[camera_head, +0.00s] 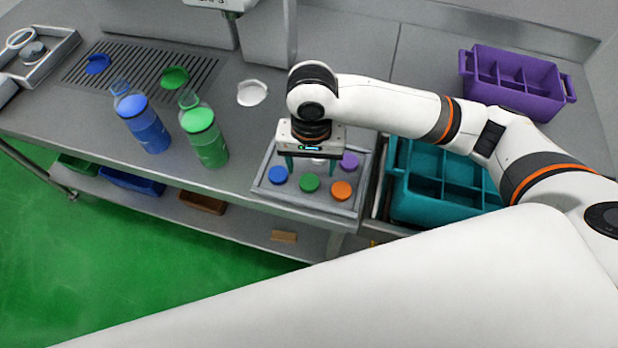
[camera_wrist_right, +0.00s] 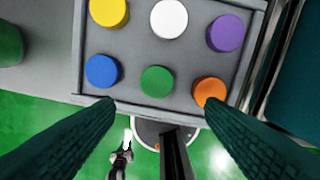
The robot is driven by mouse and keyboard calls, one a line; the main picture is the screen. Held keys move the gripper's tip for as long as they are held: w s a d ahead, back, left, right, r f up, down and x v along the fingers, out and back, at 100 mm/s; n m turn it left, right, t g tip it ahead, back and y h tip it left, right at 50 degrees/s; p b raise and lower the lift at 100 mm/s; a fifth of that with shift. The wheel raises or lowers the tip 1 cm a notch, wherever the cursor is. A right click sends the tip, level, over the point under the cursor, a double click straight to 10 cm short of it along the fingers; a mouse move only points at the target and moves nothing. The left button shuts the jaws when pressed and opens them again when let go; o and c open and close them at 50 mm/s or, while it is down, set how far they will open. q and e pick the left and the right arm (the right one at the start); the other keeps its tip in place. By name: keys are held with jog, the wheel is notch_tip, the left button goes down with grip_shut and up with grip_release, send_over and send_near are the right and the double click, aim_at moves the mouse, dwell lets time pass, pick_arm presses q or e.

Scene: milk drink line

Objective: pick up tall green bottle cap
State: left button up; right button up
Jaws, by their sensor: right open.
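The green cap (camera_head: 310,182) sits in the front row of a grey cap tray, between a blue cap (camera_head: 277,175) and an orange cap (camera_head: 341,190). In the right wrist view the green cap (camera_wrist_right: 157,81) lies just beyond the fingertips, roughly midway between them. My right gripper (camera_head: 312,166) is above the tray, pointing down, with its dark green fingers apart and nothing between them. Its fingers (camera_wrist_right: 160,108) also show spread in the wrist view. A bottle with green contents (camera_head: 208,146) stands upright left of the tray. My left gripper is not seen.
The cap tray (camera_head: 318,204) also holds yellow (camera_wrist_right: 109,11), white (camera_wrist_right: 169,18) and purple (camera_wrist_right: 226,33) caps behind. A teal divided crate (camera_head: 440,213) is close on the right; a purple crate (camera_head: 515,80) stands farther back. A blue bottle (camera_head: 147,130) is left.

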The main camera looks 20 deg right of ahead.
aim_at(309, 182)
jog(key=shift+w+f, duration=0.15)
jog(key=shift+f, duration=0.35)
jog(key=shift+w+f, duration=0.15)
jog(key=shift+f, duration=0.35)
notch_tip(309, 182, down, 4)
jog(key=shift+w+f, duration=0.1)
jog(key=shift+w, duration=0.05)
jog(key=shift+f, duration=0.55)
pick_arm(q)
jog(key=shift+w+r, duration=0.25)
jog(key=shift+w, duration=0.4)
pick_arm(e)
jog(key=c, duration=1)
